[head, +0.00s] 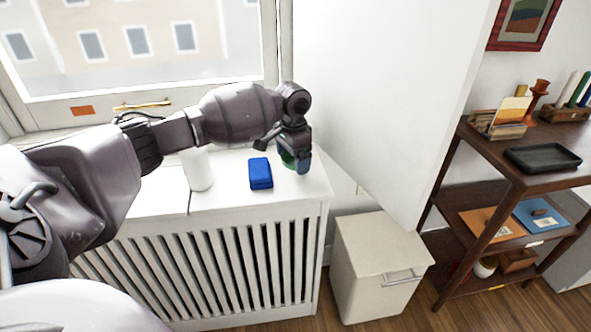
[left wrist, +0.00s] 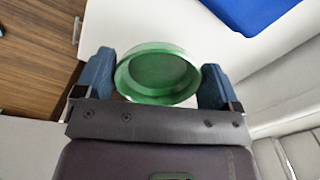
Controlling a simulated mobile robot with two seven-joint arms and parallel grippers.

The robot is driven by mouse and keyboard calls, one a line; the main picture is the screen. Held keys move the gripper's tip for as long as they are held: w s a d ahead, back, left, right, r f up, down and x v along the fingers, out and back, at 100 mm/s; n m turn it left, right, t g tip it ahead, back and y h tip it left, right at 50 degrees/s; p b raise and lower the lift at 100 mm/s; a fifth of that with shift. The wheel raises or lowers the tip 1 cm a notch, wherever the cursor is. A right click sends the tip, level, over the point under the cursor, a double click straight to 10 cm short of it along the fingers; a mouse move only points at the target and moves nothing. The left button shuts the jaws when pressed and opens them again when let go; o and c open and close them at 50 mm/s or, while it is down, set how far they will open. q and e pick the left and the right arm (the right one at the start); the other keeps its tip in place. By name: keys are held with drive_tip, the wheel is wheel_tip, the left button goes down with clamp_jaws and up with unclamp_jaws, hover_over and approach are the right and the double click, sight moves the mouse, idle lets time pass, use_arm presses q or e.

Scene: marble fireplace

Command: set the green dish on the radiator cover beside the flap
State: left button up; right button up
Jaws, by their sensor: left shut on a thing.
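My left gripper (head: 296,162) is shut on the green dish (head: 287,158), over the right end of the white radiator cover (head: 235,193). In the left wrist view the round, shallow green dish (left wrist: 158,76) sits between the two blue fingers of the gripper (left wrist: 156,82). In the head view the fingers hide most of the dish. I cannot tell whether it touches the cover top. A seam (head: 190,202) crosses the cover top left of the blue box; I cannot tell for sure which part is the flap. My right gripper is not in view.
A blue box (head: 261,173) stands on the cover just left of the dish, with a white cylinder (head: 199,170) further left. A white wall panel (head: 385,90) rises to the right. A cream bin (head: 378,265) and a dark wooden shelf (head: 500,180) stand right of the cover.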

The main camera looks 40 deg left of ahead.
sight(294, 163)
use_arm(q)
wheel_tip(294, 163, down, 4)
drive_tip(key=shift+b, duration=0.5)
drive_tip(key=shift+w+a+f+b, duration=0.1)
drive_tip(key=shift+w+f+b, duration=0.05)
drive_tip(key=shift+f+b, duration=0.2)
drive_tip(key=shift+r, duration=0.35)
drive_tip(key=shift+f, duration=0.1)
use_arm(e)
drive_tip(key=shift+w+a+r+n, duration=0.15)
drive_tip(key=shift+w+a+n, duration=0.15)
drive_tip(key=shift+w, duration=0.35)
use_arm(q)
drive_tip(key=o, duration=0.7)
drive_tip(key=shift+f, duration=0.1)
drive_tip(key=shift+o, duration=0.2)
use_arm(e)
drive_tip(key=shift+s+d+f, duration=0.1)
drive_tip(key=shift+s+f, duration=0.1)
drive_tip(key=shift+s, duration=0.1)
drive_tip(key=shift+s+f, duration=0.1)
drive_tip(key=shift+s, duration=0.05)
use_arm(q)
wheel_tip(294, 163, up, 12)
drive_tip(key=p, duration=0.3)
drive_tip(key=shift+p, duration=0.3)
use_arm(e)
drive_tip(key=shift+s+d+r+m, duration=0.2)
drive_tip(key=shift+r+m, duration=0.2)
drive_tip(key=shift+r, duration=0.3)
